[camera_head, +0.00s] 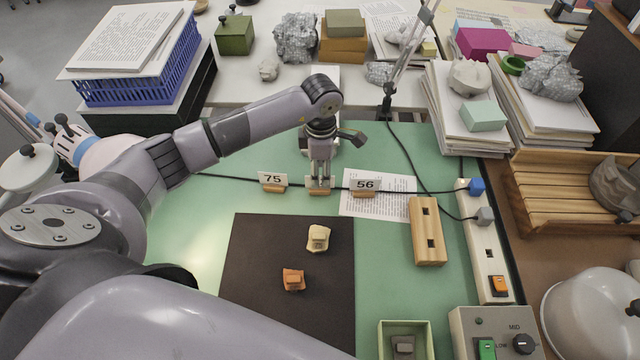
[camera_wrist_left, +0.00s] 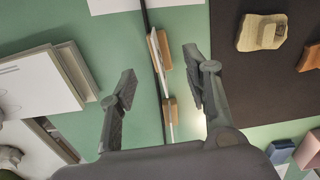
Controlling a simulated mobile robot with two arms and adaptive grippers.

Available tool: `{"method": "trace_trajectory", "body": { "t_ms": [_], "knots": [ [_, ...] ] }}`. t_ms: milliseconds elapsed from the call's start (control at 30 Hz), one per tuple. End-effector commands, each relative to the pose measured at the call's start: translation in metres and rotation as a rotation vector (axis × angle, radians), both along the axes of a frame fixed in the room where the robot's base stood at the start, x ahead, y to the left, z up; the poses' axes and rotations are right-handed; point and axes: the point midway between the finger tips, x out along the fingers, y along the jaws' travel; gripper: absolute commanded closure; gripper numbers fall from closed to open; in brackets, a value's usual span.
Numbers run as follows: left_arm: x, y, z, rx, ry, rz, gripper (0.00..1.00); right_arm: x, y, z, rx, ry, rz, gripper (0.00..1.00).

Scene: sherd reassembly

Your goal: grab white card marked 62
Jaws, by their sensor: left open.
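Three small white cards in wooden holders stand in a row on the green mat. The left card reads 75 (camera_head: 273,179) and the right one 56 (camera_head: 365,185). A middle card (camera_head: 319,184) stands between them, mostly covered by my left gripper (camera_head: 320,174), so its number cannot be read. No card legibly shows 62. In the left wrist view my left gripper (camera_wrist_left: 156,92) is open, with a finger on each side of the card row. One card holder (camera_wrist_left: 166,50) and another (camera_wrist_left: 170,115) show there nearly edge-on, apparently untouched. My right gripper is not in view.
A black cable (camera_head: 225,177) runs along the card row. A dark mat (camera_head: 250,250) in front holds a cream sherd (camera_head: 318,237) and an orange sherd (camera_head: 293,279). A slotted wooden block (camera_head: 427,250) and a power strip (camera_head: 487,255) stand to the right.

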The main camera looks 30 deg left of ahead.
Motion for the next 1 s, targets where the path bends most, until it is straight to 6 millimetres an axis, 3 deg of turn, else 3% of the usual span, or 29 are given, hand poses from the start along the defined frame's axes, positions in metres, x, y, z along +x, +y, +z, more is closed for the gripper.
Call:
{"method": "trace_trajectory", "body": {
  "t_ms": [167,433,733,1000],
  "knots": [
    [-0.001,0.000,-0.011,-0.002,0.004,0.001,0.55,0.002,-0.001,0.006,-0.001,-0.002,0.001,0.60],
    [-0.001,0.001,-0.049,-0.002,0.001,0.001,0.55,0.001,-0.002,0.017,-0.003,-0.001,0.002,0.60],
    [-0.001,0.002,-0.056,-0.002,-0.001,0.000,0.55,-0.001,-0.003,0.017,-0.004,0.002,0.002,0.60],
    [-0.001,0.002,-0.055,-0.002,-0.001,0.000,0.73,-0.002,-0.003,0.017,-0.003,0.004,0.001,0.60]
  ]
}}
